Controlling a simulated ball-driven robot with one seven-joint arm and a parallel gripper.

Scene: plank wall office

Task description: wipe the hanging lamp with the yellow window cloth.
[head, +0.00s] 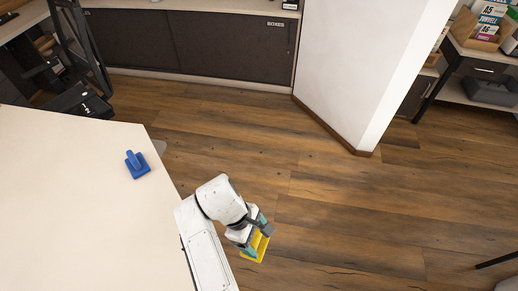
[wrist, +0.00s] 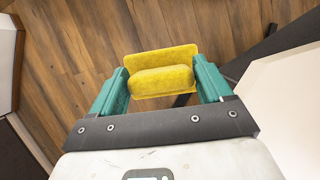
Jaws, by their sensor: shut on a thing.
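My gripper (wrist: 162,84) is shut on the yellow window cloth (wrist: 162,58), which sits between the two green fingers in the wrist view. The cloth looks like a flat yellow pad with a thick rounded grip. In the head view, my gripper (head: 259,238) holds the cloth (head: 256,248) out past the table's right edge, above the wooden floor. The hanging lamp is not seen in either view.
A cream table (head: 70,200) fills the left, with a blue handled tool (head: 137,164) near its right edge. A white pillar (head: 362,70) stands at upper right. Dark cabinets (head: 190,45) line the back. Open wooden floor (head: 350,220) lies to the right.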

